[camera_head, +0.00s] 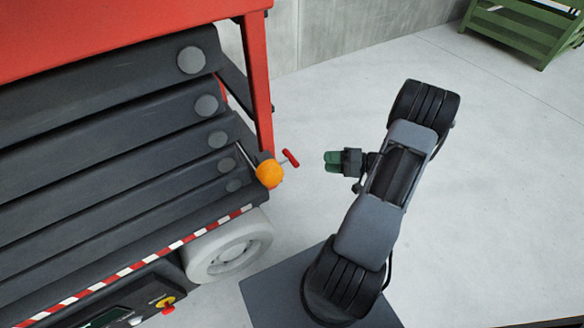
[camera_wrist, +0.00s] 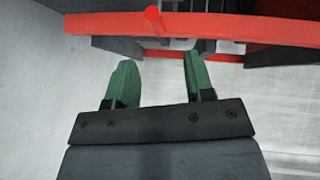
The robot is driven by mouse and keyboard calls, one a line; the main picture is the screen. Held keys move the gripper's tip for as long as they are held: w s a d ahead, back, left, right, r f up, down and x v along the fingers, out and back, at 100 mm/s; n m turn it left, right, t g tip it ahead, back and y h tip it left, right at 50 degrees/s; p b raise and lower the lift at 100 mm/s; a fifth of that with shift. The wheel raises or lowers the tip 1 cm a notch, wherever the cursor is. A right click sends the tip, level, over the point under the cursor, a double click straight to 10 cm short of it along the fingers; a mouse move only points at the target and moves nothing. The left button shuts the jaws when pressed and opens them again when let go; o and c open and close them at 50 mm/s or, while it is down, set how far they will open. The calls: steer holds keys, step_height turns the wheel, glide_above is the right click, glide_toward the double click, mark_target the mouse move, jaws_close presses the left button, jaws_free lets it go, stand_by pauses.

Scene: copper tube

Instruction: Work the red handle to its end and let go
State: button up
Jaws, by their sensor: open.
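The red handle (camera_head: 290,158) is a short bar on a thin stem, beside an orange round part (camera_head: 269,173) at the right edge of the red and black machine. My gripper (camera_head: 328,161) has green fingers and is to the right of the handle, with a clear gap between them. In the wrist view my gripper (camera_wrist: 158,68) is open and empty, its two green fingers apart. A red round-ended piece that looks like the handle (camera_wrist: 153,19) is beyond the fingers, between them in the picture and not touched.
The machine has a red frame (camera_head: 260,80), several black slats and a grey wheel (camera_head: 228,246) below the handle. A yellow and red knob (camera_head: 165,303) is at lower left. A green crate (camera_head: 525,28) is far right. The floor around my arm is clear.

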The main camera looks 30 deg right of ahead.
mark_target(292, 160)
steer(key=shift+t, duration=0.3)
steer(key=x, duration=0.4)
steer(key=f+b+x, duration=0.1)
steer(key=x, duration=0.3)
steer(key=b+x, duration=0.1)
steer(key=x, duration=0.4)
steer(key=shift+w+d+f, duration=0.1)
steer(key=shift+w+f, duration=0.05)
steer(key=shift+f, duration=0.05)
steer(key=shift+c, duration=0.4)
jaws_close()
